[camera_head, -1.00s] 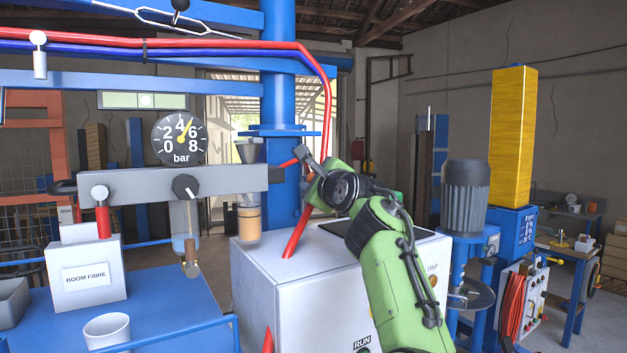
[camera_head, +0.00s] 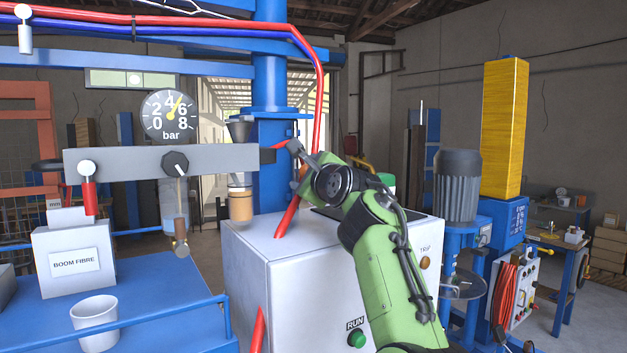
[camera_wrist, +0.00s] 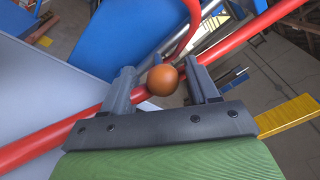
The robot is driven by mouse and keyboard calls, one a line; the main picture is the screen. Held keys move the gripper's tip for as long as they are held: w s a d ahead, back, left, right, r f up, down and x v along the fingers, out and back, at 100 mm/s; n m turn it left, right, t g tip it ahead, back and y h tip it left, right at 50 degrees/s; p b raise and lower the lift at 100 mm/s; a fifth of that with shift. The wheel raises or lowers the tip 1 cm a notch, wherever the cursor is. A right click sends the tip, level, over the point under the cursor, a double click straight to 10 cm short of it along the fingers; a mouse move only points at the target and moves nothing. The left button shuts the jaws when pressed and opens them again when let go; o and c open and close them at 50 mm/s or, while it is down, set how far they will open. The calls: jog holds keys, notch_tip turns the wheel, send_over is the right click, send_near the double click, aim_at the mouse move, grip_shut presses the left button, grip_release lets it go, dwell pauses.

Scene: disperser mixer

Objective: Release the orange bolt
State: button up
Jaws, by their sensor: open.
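The orange bolt shows in the wrist view as a round orange head (camera_wrist: 163,80) between the two grey fingers of my gripper (camera_wrist: 163,88). The fingers are open, with a narrow gap on each side of the head. A red pipe or hose passes close by the bolt; the bolt's shank and mounting are hidden. In the head view my green arm reaches up to my gripper (camera_head: 299,158), which is beside the blue column and the red hose. A small orange patch beside the fingers may be the bolt.
A white cabinet (camera_head: 255,265) with a green RUN button (camera_head: 356,340) stands below my arm. A red hose (camera_head: 319,110) runs down past my gripper. The blue column (camera_head: 270,60) stands close behind. A grey motor (camera_head: 457,185) is to the right.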

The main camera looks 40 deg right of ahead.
jog(key=b+v, duration=0.3)
jog(key=v, duration=0.2)
jog(key=b+v, duration=0.3)
jog(key=v, duration=0.1)
jog(key=b+v, duration=0.3)
jog(key=v, duration=0.2)
jog(key=shift+s+f+b, duration=0.25)
jog(key=shift+s+b, duration=0.1)
jog(key=shift+b, duration=0.05)
jog(key=shift+s+a+r, duration=0.1)
jog(key=shift+s+a, duration=0.05)
jog(key=shift+s, duration=0.15)
